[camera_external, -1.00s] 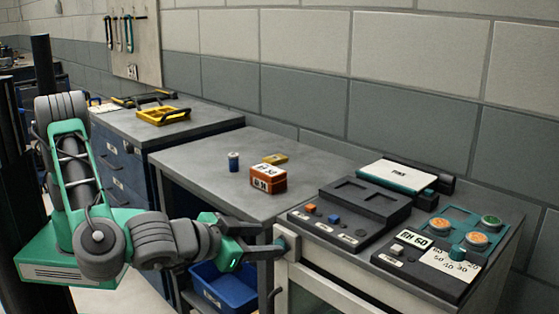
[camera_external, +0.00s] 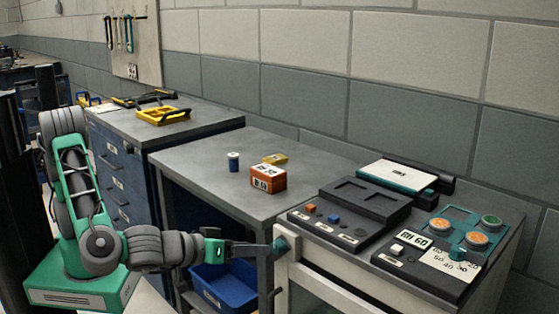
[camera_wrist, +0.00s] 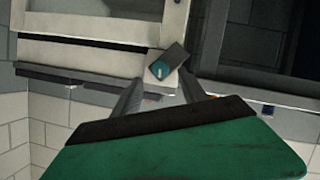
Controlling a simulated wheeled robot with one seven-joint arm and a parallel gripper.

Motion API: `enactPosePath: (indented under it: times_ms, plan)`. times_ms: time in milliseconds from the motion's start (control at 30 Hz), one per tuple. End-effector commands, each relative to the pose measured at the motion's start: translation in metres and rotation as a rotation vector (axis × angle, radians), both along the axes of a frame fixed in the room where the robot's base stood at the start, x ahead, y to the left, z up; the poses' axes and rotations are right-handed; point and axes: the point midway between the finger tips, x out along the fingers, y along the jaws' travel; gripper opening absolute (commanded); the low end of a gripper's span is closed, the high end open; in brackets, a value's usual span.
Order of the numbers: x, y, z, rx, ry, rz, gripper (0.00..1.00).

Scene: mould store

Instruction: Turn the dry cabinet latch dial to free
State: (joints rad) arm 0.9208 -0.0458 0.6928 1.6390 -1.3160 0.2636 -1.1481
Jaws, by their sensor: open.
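The latch dial (camera_external: 280,245) is a small teal knob at the top left corner of the pale dry cabinet's (camera_external: 285,285) front. In the wrist view the teal dial (camera_wrist: 160,70) has a short pale mark, and a dark grey piece lies against it at upper right. My gripper (camera_external: 265,250) is level with the dial, its tips close to it at left. In the wrist view the open fingers (camera_wrist: 161,92) lie either side below the dial, with nothing between them. I cannot tell whether a tip touches it.
The cabinet top carries a dark tray unit (camera_external: 350,215) and a control panel (camera_external: 430,260) with several knobs. A blue bin (camera_external: 225,287) sits below, near my forearm.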

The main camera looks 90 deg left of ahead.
Motion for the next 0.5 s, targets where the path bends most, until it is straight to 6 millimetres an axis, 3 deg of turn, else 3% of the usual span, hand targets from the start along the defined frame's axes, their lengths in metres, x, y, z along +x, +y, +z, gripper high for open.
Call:
enactPosePath:
  times_ms: [233,500]
  plan:
    - [0.035,0.027,-0.017,0.002,0.002,0.003,0.50]
    - [0.043,0.032,-0.021,0.002,0.003,-0.001,0.50]
